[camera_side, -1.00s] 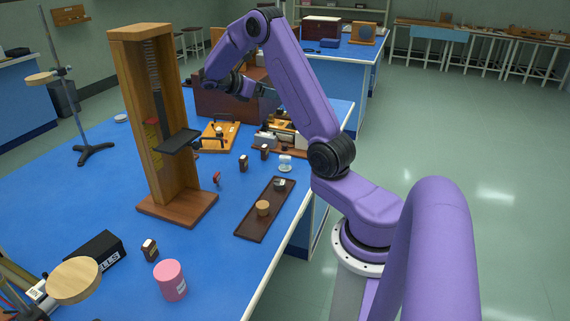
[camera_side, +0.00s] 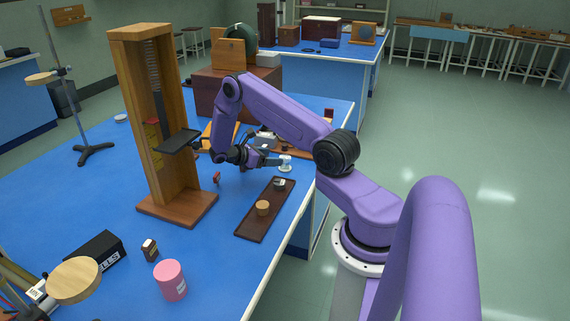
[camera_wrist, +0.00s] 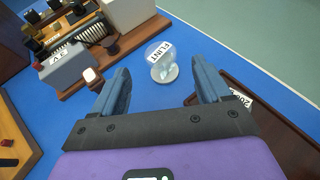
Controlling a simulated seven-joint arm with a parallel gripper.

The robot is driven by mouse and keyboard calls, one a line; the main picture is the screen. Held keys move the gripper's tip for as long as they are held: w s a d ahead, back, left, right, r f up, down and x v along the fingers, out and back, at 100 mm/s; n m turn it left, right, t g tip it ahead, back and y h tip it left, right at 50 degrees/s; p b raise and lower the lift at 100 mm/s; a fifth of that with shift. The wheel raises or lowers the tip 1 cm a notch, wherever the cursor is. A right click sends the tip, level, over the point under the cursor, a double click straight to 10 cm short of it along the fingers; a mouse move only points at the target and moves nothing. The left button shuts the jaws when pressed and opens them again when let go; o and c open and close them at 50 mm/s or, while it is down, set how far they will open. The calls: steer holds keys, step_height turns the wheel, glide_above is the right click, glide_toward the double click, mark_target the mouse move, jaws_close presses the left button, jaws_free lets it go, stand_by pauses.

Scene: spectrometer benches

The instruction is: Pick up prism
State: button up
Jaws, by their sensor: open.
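A small clear piece with a white label reading "FLINT", which looks like the prism (camera_wrist: 166,70), stands on the blue bench straight ahead of my gripper in the wrist view. In the side view, the prism (camera_side: 286,166) is near the bench's right edge. My gripper (camera_wrist: 160,80) is open and empty, with its two blue fingers on either side of the line to the prism. In the side view, my gripper (camera_side: 272,161) is low over the bench, just left of the prism. I cannot tell the exact gap.
A dark tray (camera_side: 254,223) with a wooden cylinder (camera_side: 263,208) lies in front. A tall wooden stand (camera_side: 178,208) is at the left. In the wrist view, a grey labelled block (camera_wrist: 65,68) and a wooden-based apparatus (camera_wrist: 72,88) stand left of the prism.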

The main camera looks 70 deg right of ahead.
mark_target(285, 157)
steer(key=shift+x, duration=3.75)
steer(key=shift+f, duration=0.1)
steer(key=c, duration=1.1)
